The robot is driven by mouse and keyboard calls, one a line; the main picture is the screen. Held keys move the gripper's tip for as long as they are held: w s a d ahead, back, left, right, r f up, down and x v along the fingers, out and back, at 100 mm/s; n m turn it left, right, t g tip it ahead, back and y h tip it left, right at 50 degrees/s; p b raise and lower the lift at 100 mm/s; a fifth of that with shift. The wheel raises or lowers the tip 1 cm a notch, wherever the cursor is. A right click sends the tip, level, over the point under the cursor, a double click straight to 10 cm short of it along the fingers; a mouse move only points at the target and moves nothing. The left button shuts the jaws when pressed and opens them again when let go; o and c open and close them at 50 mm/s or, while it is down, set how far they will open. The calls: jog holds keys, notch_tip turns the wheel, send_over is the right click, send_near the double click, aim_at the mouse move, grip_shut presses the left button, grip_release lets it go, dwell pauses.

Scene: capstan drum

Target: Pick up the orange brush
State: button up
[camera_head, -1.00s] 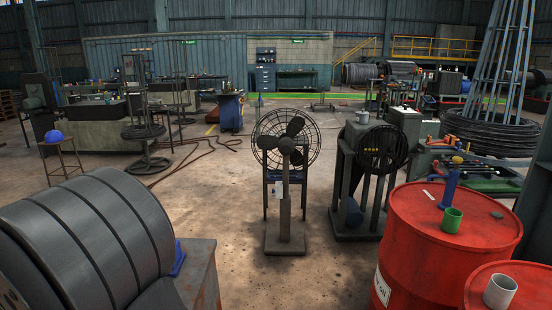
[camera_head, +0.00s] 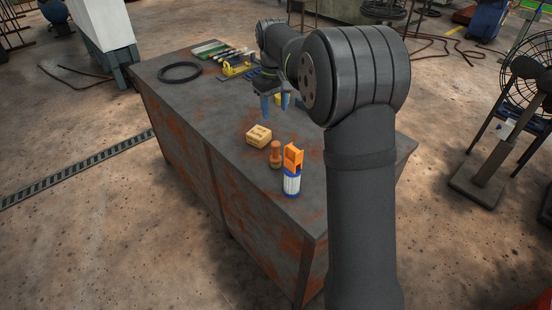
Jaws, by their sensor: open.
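An orange-topped item (camera_head: 293,157) stands upright near the front right corner of the rusty grey workbench (camera_head: 215,130). Its lower part is a white and blue ribbed body; I cannot tell whether that is bristles or a holder. It looks like the orange brush. A smaller brownish-orange knobbed piece (camera_head: 275,155) stands just left of it. My gripper (camera_head: 275,104) points down over the bench, behind and above these items, with its two blue fingers apart. A yellow thing shows between and behind the fingers; I see no grip on it. The orange item is apart from the fingers.
A tan block (camera_head: 258,136) lies left of the knobbed piece. A black ring (camera_head: 180,72) and a row of tools (camera_head: 222,54) lie at the bench's far end. My arm hides the bench's right part. The bench's left middle is clear.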

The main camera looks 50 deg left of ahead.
send_near(276, 143)
jog(key=f, duration=0.6)
jog(key=shift+s+d+f, duration=0.1)
jog(key=shift+d+f, duration=0.1)
jog(key=shift+f, duration=0.2)
jog(key=shift+a+f, duration=0.2)
jog(key=shift+f, duration=2.45)
grip_shut()
jog(key=shift+r, duration=0.1)
